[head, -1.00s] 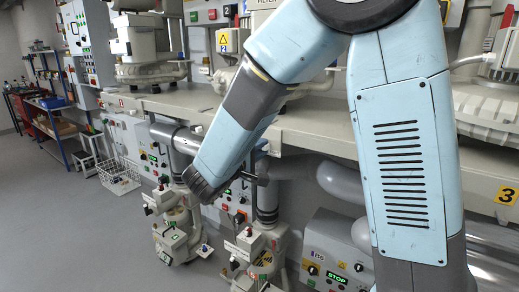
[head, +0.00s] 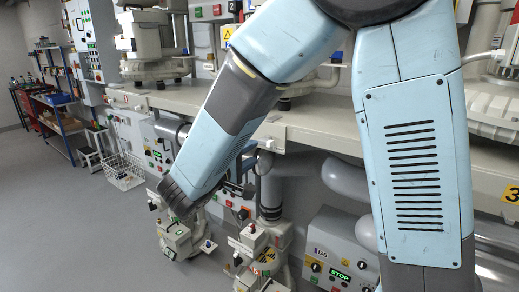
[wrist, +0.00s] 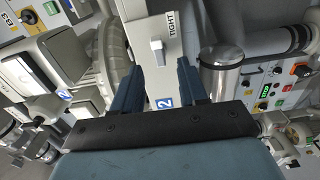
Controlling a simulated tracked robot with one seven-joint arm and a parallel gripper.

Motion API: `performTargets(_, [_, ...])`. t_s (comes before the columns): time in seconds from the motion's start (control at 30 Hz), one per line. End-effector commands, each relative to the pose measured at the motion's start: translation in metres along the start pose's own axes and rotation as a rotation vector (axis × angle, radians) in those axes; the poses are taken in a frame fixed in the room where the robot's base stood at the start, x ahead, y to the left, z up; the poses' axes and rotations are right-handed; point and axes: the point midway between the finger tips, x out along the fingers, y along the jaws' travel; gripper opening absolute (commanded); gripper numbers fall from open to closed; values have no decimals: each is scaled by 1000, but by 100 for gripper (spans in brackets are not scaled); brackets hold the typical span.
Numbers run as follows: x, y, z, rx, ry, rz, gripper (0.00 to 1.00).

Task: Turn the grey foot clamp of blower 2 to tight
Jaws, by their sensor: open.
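In the wrist view, a small light-grey clamp handle (wrist: 157,50) sits on a pale grey post or plate. A TIGHT label (wrist: 171,25) is beside its upper end. A blue tag with the number 2 (wrist: 165,102) is lower on the same part. My gripper (wrist: 158,82) is open, with one blue finger on each side of this part. The clamp handle shows beyond the fingertips, between them and apart from both. I cannot tell whether the clamp is at tight.
A silver cylinder (wrist: 222,72) stands close to the right finger. In the head view, a long bench (head: 310,128) runs behind my arm; open floor (head: 70,220) is at left.

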Motion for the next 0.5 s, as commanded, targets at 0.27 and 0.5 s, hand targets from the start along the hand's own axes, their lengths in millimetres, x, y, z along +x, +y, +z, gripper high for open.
performTargets(0.27, [-48, -1, 0, -1, 1, -1, 43])
performTargets(0.5, [-64, -1, 0, -1, -1, -1, 43])
